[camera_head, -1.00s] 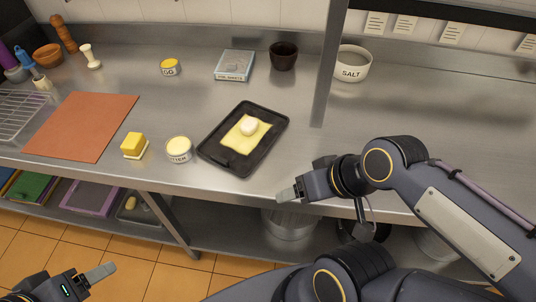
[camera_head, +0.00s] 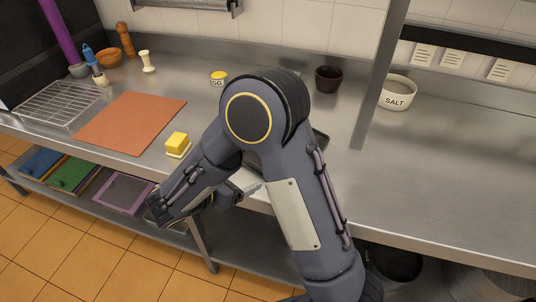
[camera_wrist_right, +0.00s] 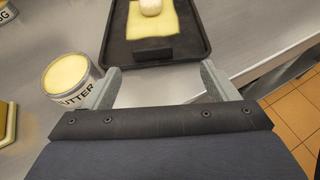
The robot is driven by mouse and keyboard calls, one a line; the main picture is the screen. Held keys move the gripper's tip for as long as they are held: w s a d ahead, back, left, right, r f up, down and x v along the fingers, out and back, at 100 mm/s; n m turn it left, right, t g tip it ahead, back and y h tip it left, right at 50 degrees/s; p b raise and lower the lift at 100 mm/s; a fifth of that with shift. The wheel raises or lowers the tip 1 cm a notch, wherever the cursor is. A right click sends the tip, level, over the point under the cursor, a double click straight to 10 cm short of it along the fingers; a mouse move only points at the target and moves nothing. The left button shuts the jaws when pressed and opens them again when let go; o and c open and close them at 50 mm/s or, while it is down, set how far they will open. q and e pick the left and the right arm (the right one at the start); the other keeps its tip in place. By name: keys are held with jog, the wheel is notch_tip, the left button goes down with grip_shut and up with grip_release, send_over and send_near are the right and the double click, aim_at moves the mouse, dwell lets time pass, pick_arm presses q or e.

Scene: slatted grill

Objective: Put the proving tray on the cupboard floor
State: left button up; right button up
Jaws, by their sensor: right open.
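The proving tray is black and lies flat on the steel counter. In the wrist view its near end (camera_wrist_right: 188,48) shows, with a round white dough ball (camera_wrist_right: 151,7) on a yellow cloth (camera_wrist_right: 152,24) in it. In the head view my right arm hides nearly all of it; a dark corner (camera_head: 321,141) shows. My right gripper (camera_wrist_right: 162,80) is open, its fingers apart at the tray's near end, with nothing between them. It also shows in the head view (camera_head: 247,185) at the counter's front edge. My left gripper is out of view. A lower shelf (camera_head: 165,237) runs under the counter.
A butter tub (camera_wrist_right: 72,80) stands close left of my right gripper. A butter block (camera_head: 177,142), an orange mat (camera_head: 125,122) and a wire rack (camera_head: 62,104) lie further left. A salt bowl (camera_head: 397,95) stands behind a steel post (camera_head: 376,85). The right counter is clear.

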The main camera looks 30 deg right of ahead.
jog(key=shift+w+a+f, duration=0.15)
jog(key=shift+w+a, duration=0.05)
jog(key=shift+w, duration=0.1)
jog(key=p+x, duration=0.2)
jog(key=x, duration=0.5)
jog(key=shift+w+d+f, duration=0.15)
jog(key=shift+w+d, duration=0.05)
jog(key=shift+w, duration=0.1)
jog(key=c, duration=1.4)
jog(key=shift+o, duration=0.2)
